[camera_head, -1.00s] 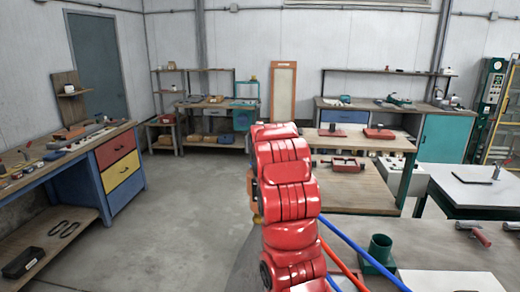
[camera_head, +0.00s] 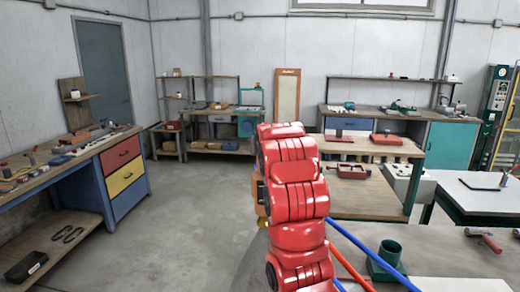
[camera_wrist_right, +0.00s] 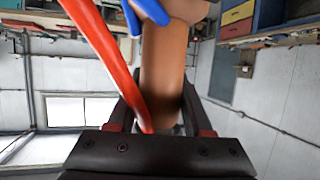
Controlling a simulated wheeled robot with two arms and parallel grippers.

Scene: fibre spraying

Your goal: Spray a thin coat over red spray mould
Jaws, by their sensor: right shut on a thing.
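My right gripper (camera_wrist_right: 158,100) is shut on an orange-brown cylindrical handle (camera_wrist_right: 163,65) in the right wrist view. A blue part (camera_wrist_right: 150,12) shows at the top, and a red hose (camera_wrist_right: 100,45) runs past the handle. In the head view my red right arm fills the middle and hides its gripper. An orange part (camera_head: 261,195) shows at the arm's left edge. Red pieces lie on the far bench, one flat (camera_head: 387,138) and one smaller (camera_head: 340,137). I cannot tell whether either is the red spray mould. My left gripper is out of view.
A workbench with drawers (camera_head: 122,172) stands left. Floor (camera_head: 180,220) between is clear.

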